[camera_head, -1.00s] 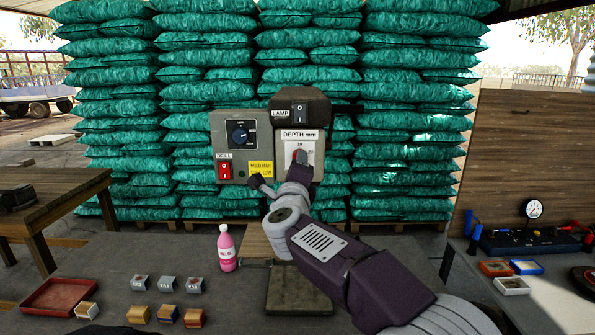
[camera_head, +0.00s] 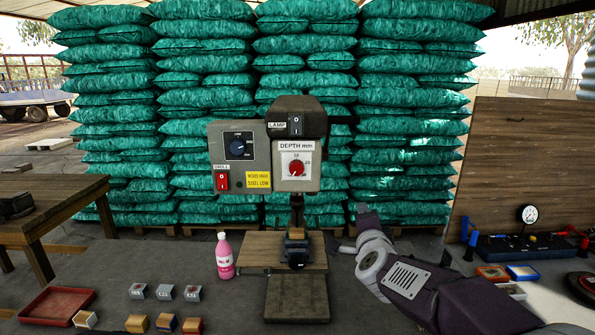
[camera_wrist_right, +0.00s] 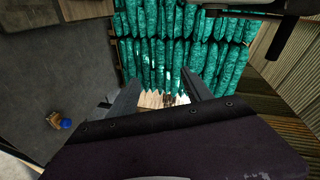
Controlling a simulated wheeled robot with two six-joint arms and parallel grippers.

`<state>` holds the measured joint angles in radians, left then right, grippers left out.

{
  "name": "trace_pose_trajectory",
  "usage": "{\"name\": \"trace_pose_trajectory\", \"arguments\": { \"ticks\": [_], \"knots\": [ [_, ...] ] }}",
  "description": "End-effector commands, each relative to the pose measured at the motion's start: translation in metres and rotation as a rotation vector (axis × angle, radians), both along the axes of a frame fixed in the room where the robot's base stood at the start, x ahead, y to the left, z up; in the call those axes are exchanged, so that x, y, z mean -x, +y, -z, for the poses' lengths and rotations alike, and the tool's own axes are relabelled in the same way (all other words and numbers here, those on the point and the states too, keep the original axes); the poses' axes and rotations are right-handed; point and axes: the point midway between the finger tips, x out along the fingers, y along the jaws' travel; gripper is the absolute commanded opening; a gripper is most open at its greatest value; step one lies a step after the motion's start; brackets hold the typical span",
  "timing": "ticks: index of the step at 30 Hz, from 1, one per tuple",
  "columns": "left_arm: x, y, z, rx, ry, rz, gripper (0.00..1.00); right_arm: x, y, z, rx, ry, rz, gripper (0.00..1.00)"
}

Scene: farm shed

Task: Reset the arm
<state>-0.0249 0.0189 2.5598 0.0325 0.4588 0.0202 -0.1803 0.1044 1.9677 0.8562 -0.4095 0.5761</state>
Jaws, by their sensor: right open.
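My right arm comes in from the lower right in the head view. Its gripper (camera_head: 364,217) is at the right of the drill press, apart from it, in front of the green sacks. In the right wrist view the gripper (camera_wrist_right: 168,88) has its two fingers spread with nothing between them. The drill press (camera_head: 262,155) shows a red depth dial (camera_head: 296,167), a dark speed knob (camera_head: 238,147), a red drill switch (camera_head: 222,181) and a lamp switch (camera_head: 296,124). A small block sits in the vise (camera_head: 296,245) under the drill. My left gripper is not in view.
A pink bottle (camera_head: 224,256) stands left of the press. Several small blocks (camera_head: 165,292) and a red tray (camera_head: 57,306) lie at the lower left. A gauge panel (camera_head: 520,246) and small trays are on the right. Stacked green sacks (camera_head: 405,120) fill the back.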

Motion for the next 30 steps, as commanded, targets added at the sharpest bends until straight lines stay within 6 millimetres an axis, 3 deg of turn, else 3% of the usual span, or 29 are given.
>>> {"name": "trace_pose_trajectory", "arguments": {
  "ticks": [3,6,9,12,15,19,21,30],
  "knots": [
    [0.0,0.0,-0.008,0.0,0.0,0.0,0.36,0.04,-0.009,0.078,0.229,0.263,-0.162,0.58],
    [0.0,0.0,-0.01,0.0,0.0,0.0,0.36,0.089,-0.009,0.143,0.39,0.484,-0.333,0.58],
    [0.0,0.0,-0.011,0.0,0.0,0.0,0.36,0.148,-0.007,0.199,0.528,0.691,-0.526,0.58],
    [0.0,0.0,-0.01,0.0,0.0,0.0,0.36,0.208,-0.005,0.241,0.643,0.867,-0.73,0.58],
    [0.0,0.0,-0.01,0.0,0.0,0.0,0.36,0.258,-0.007,0.267,0.731,1.005,-0.91,0.58],
    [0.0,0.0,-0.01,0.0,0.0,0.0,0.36,0.297,-0.013,0.278,0.815,1.11,-1.087,0.58],
    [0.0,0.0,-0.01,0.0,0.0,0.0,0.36,0.306,-0.013,0.279,0.835,1.131,-1.141,0.58],
    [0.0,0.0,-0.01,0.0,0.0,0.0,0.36,0.305,-0.013,0.279,0.844,1.124,-1.149,0.58]
  ]
}}
